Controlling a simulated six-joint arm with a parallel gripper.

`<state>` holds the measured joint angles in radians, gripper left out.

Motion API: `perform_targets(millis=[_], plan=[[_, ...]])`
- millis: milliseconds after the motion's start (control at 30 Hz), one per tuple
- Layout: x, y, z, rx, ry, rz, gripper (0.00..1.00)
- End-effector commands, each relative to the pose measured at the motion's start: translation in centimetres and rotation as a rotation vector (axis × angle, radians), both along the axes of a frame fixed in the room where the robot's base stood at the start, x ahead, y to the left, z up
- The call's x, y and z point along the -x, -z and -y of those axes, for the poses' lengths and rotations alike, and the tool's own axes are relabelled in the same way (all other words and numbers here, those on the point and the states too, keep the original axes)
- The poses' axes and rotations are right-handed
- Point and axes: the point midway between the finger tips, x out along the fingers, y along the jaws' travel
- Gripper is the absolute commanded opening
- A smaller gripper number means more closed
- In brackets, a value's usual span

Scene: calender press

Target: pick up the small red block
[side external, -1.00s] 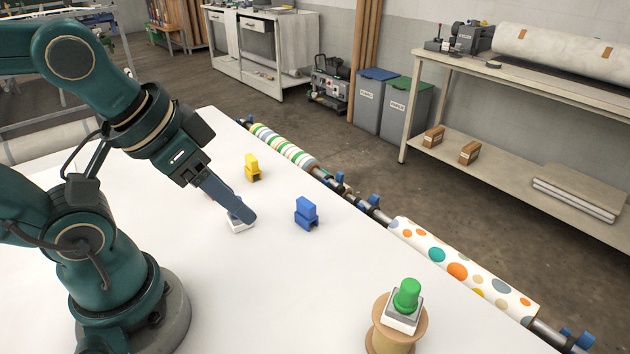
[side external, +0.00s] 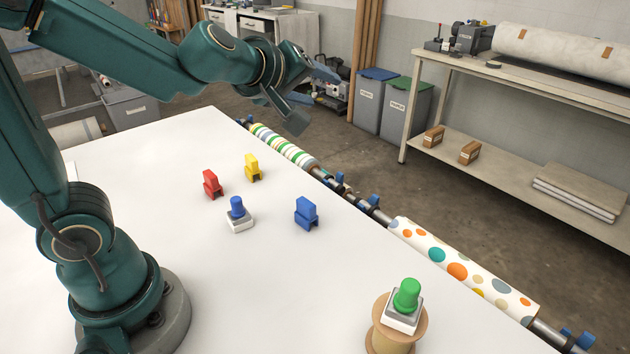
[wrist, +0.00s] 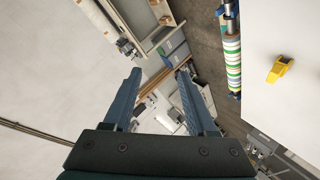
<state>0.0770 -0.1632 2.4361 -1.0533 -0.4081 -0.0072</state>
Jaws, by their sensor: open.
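The small red block (side external: 212,184) stands upright on the white table (side external: 150,160), in full view in the side external view. It is not in the wrist view. My gripper (side external: 328,73) is raised high over the table's far side, well above and away from the red block, pointing out toward the room. In the wrist view my gripper (wrist: 160,73) has its two fingers wide apart with nothing between them.
A yellow block (side external: 253,168) stands just right of the red one and also shows in the wrist view (wrist: 280,67). A blue-capped button (side external: 238,212) and a blue block (side external: 306,213) stand nearby. A green button (side external: 407,296) sits on a spool. Patterned rollers (side external: 460,268) line the table edge.

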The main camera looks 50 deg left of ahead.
Motion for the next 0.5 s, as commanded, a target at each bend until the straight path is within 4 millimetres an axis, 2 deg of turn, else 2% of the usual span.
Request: perform_targets(millis=[33,133,300,400,500], plan=[[-0.3,1.9,-1.7,0.004,-0.103,-0.037,0.57],[0.5,5.3,-5.4,-0.018,-0.318,-0.103,0.57],[4.5,10.7,-10.2,-0.146,-0.645,-0.262,0.57],[7.6,13.1,-11.9,-0.259,-0.791,-0.367,0.57],[10.4,14.8,-12.7,-0.368,-0.885,-0.464,0.57]])
